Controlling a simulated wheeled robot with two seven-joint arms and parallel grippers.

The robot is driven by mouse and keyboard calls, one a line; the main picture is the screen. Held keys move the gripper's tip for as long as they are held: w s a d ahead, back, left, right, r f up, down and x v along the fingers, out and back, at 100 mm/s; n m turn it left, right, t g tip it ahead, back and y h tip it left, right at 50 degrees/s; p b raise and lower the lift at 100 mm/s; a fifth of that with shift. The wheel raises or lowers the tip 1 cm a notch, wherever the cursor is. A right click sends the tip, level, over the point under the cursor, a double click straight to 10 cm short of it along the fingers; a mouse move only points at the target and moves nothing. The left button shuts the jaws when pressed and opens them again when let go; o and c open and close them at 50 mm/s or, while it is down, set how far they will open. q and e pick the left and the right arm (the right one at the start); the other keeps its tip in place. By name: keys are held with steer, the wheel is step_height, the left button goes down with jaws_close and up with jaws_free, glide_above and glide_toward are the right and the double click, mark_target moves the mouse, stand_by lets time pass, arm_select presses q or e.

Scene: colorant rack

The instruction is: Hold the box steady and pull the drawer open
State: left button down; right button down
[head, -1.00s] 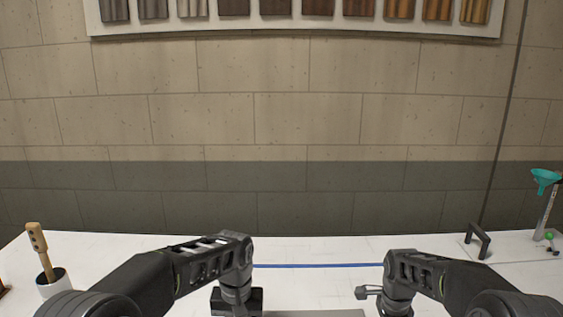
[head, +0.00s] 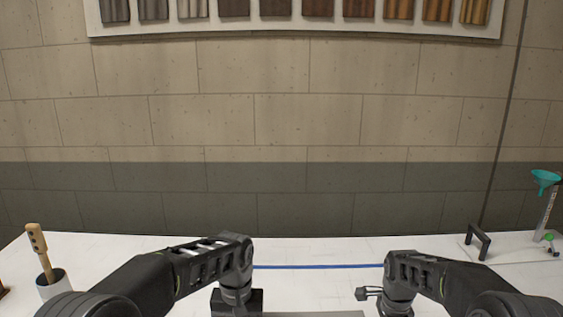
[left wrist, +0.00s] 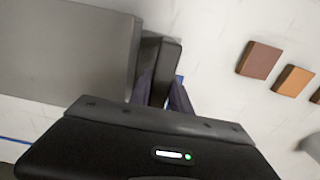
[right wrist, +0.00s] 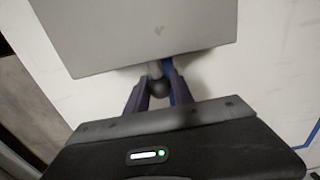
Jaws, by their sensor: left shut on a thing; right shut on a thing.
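The grey box (left wrist: 70,45) lies at the left of the left wrist view. Its flat grey top with a small mark also shows in the right wrist view (right wrist: 110,35). Only a sliver of it shows at the bottom of the head view (head: 315,314). My left gripper (left wrist: 167,90) is shut on a dark block (left wrist: 168,60) beside the box's edge. My right gripper (right wrist: 157,90) is shut on a dark round knob (right wrist: 155,70) at the box's near edge. The drawer's front is hidden beneath the top, so its opening cannot be judged.
Brown and orange tiles (left wrist: 259,60) lie on the white table. A blue line (head: 320,267) crosses the table behind the arms. A dark handle-shaped stand (head: 478,241) and a teal funnel (head: 545,177) are at right. A cup (head: 54,285) with a wooden-handled tool stands at left.

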steer(key=shift+d, duration=2.3)
steer(key=shift+d, duration=2)
